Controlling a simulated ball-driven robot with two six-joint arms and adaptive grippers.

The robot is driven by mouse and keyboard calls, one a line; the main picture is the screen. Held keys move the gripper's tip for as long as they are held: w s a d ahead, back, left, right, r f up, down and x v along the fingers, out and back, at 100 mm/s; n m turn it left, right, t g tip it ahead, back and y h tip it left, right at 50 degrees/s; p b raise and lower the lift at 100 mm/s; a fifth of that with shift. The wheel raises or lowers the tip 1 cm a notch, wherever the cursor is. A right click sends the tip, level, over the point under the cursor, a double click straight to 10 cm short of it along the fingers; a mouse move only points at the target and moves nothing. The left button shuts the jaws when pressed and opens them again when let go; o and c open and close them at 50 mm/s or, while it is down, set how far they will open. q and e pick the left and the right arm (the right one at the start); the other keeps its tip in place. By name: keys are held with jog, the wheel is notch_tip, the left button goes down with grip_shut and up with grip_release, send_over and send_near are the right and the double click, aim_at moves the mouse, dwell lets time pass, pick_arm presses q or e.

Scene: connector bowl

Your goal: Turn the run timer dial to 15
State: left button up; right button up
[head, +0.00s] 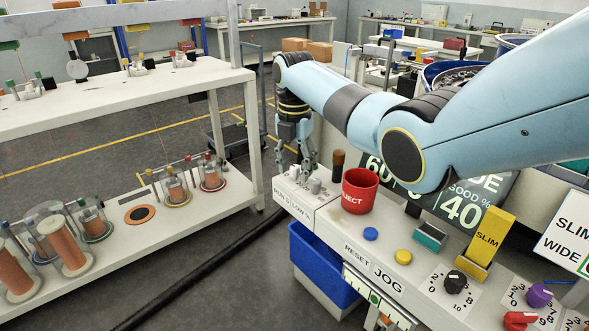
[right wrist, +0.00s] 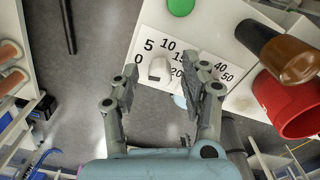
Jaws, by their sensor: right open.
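The run timer dial is a pale grey knob (right wrist: 159,70) on a white scale marked 0, 5, 10, 15 and 20 in the right wrist view. In the head view the knob (head: 294,172) sits at the far left end of the white console, beside the RUN S lettering. My right gripper (right wrist: 167,84) is open, its fingers on either side of the knob and apart from it. In the head view the right gripper (head: 296,152) hangs just above the knob. Which number the knob points to is unclear. My left gripper is not in view.
A second grey knob (head: 315,185), labelled FLOW %, stands close beside the timer. A brown-topped post (head: 338,158) and the red REJECT cup (head: 360,191) stand just right of the knobs. A green button (right wrist: 181,7) is on the console. A blue bin (head: 318,262) is below the console.

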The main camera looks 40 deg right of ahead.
jog(key=shift+f, duration=0.3)
grip_shut()
dwell(0.3)
